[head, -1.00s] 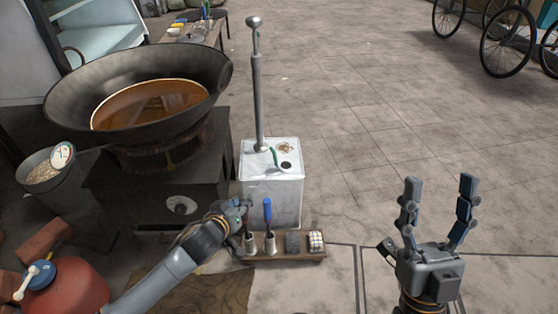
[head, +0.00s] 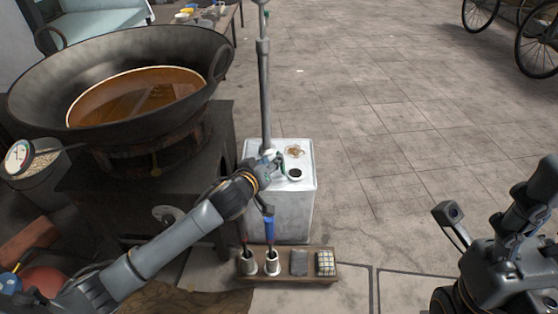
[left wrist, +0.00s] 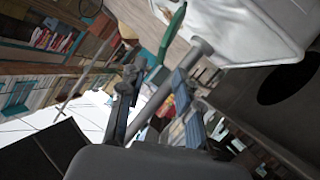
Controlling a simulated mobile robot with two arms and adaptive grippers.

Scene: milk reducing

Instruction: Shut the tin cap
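The white tin (head: 293,210) stands upright in the middle of the head view, with a dark round opening (head: 295,174) in its top. The green cap (left wrist: 166,42) shows in the left wrist view, raised above the tin's top. In the head view the cap is mostly hidden by my left gripper (head: 272,160), at the tin's top beside the opening. The left wrist view shows its two fingers apart, with the cap beyond them and no clear grip. My right gripper (head: 538,190) is at the right edge, partly cut off and away from the tin; its fingers look spread.
A tall metal pump (head: 265,95) rises behind my left gripper at the tin. A wide wok (head: 120,60) of orange liquid stands to the left.

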